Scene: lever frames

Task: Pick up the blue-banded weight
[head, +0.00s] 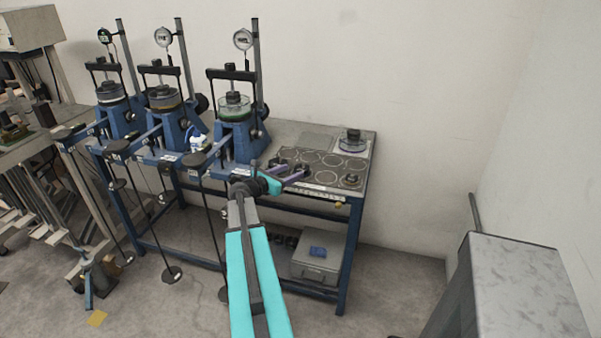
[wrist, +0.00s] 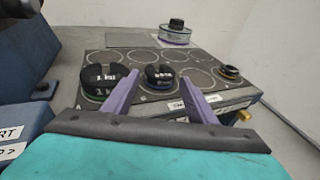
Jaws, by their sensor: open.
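My gripper (wrist: 160,82) is open, with its two purple fingers spread toward the weight tray (wrist: 205,96). A small dark slotted weight (wrist: 158,74) stands between and just beyond the fingertips in the wrist view; its band looks bluish but is hard to make out. A larger dark weight (wrist: 104,82) marked 1 kg, with a green band, stands left of the left finger. In the head view my gripper (head: 291,173) is over the front edge of the tray, and the small weight beside it is partly hidden.
A weight with a yellowish band (wrist: 229,72) sits at the tray's right; it also shows in the head view (head: 352,179). A clear round cell (head: 352,141) stands at the back right. Three blue lever frames (head: 236,139) fill the bench's left. Empty ringed spots lie behind.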

